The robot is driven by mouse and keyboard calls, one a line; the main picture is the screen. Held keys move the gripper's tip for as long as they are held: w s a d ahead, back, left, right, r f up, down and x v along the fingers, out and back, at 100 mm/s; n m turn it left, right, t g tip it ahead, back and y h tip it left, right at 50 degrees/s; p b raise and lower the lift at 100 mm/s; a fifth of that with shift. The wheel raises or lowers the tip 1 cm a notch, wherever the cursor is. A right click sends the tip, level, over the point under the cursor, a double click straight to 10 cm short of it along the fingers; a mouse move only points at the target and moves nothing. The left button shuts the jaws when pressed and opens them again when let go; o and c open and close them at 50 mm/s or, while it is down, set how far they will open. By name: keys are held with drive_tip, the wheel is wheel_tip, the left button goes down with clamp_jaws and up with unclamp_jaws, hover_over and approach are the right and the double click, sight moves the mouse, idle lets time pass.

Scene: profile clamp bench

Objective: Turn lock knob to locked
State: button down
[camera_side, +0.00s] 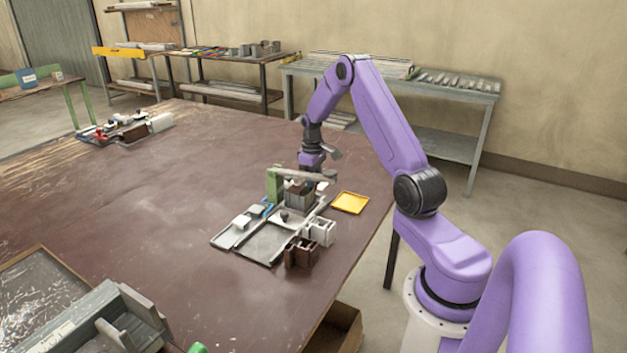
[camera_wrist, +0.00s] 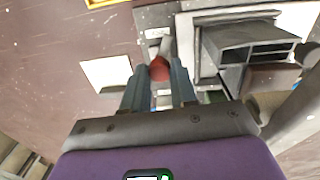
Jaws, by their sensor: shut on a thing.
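The lock knob (camera_wrist: 159,68) shows as a red piece between my fingertips in the wrist view. My gripper (camera_wrist: 160,76) is shut on it, with one grey finger on each side. The knob's pointer or markings cannot be made out. In the side view my gripper (camera_side: 312,166) is lowered at the back of the clamp fixture (camera_side: 264,243), and the knob is hidden there. A grey hollow profile (camera_wrist: 252,46) sits in the fixture beside the knob, and it also shows in the side view (camera_side: 299,195).
A green post (camera_side: 274,184) and a grey bar stand close to my gripper. White blocks (camera_side: 321,231) and a brown block (camera_side: 301,252) sit at the fixture's front right. A yellow tray (camera_side: 350,203) lies to its right. The table's left middle is clear.

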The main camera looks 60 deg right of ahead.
drive_tip(key=m, duration=0.6)
drive_tip(key=shift+w+m, duration=0.1)
drive_tip(key=shift+m, duration=0.2)
drive_tip(key=m, duration=0.6)
drive_tip(key=shift+m, duration=0.3)
drive_tip(key=c, duration=0.9)
unclamp_jaws()
drive_tip(key=shift+r, duration=0.1)
drive_tip(key=r, duration=1.7)
drive_tip(key=shift+w+a+r, duration=0.15)
drive_tip(key=shift+w, duration=0.15)
